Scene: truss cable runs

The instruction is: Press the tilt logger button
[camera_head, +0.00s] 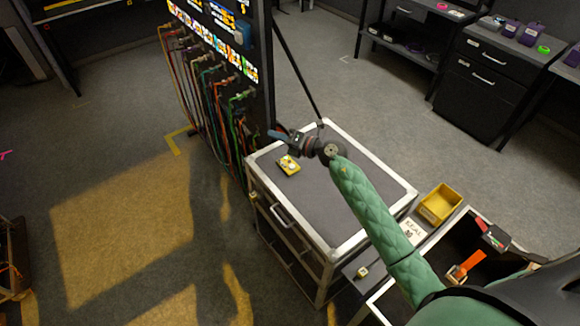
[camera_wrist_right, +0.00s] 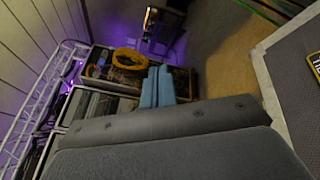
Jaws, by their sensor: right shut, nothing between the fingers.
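A small yellow device with a pale round top part (camera_head: 289,165), which looks like the tilt logger, lies on the grey top of a metal-edged case (camera_head: 330,195), near its far left corner. Its button is too small to make out clearly. My right gripper (camera_head: 274,134) is above the case's far edge, beyond the device and apart from it. Its blue fingers are shut and empty; they also show in the right wrist view (camera_wrist_right: 157,84). There, a dark piece with a yellow edge (camera_wrist_right: 314,67), probably the device, is cut off at the right edge. My left gripper is not in view.
A tall black rack with hanging coloured cables (camera_head: 215,85) stands close behind the case, left of my right gripper. A yellow bin (camera_head: 439,204) and an open case (camera_head: 462,222) are at the right. Open floor lies left of the case.

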